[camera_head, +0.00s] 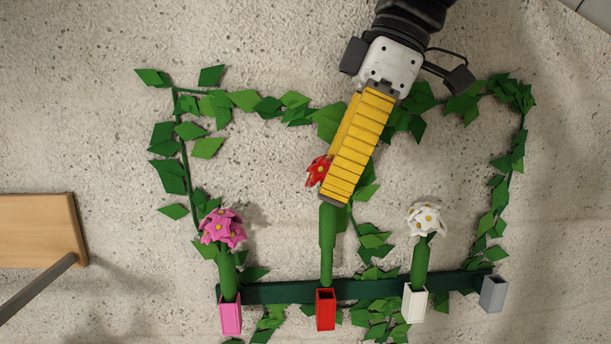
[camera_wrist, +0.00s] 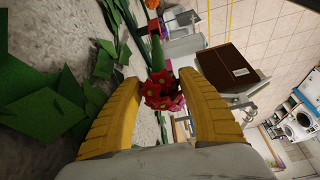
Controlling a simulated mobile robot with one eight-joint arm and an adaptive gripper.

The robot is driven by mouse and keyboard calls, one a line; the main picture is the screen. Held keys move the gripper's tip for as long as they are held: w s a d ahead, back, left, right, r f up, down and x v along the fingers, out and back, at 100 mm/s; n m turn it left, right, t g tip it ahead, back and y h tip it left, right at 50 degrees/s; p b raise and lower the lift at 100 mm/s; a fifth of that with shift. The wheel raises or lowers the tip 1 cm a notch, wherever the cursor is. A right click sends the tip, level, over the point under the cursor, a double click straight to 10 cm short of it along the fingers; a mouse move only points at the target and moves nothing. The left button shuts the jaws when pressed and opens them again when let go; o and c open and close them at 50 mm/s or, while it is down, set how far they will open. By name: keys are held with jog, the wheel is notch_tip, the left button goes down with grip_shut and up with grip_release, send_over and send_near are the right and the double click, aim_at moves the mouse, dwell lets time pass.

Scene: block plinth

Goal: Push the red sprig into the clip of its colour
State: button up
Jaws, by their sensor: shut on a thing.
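The red sprig has a red flower head (camera_head: 317,171) and a thick green stem (camera_head: 327,245). My gripper (camera_head: 335,199) is shut on it just below the flower. In the wrist view, the red flower (camera_wrist: 163,91) sits between my two yellow fingers (camera_wrist: 167,76), with its stem pointing away. The red clip (camera_head: 326,311) is on the dark green bar, directly below the stem. The stem is nearly upright and its lower end is at the clip's top opening. I cannot tell whether the tip is inside or just above it. The near finger partly hides the flower.
A pink sprig (camera_head: 222,228) stands in the pink clip (camera_head: 230,315), left. A white sprig (camera_head: 426,220) stands in the white clip (camera_head: 414,304), right. The grey clip (camera_head: 493,294) is empty. Leafy vines frame the dark green bar (camera_head: 271,293). A wooden top (camera_head: 40,229) is far left.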

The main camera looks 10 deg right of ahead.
aim_at(332, 248)
jog(key=shift+f+b, duration=2.05)
jog(key=shift+f, duration=1.2)
jog(key=o, duration=1.3)
jog(key=shift+o, duration=0.2)
jog(key=o, duration=0.3)
jog(key=shift+o, duration=0.6)
jog(key=shift+s+r, duration=0.1)
jog(key=shift+s, duration=0.1)
jog(key=shift+w+r, duration=0.1)
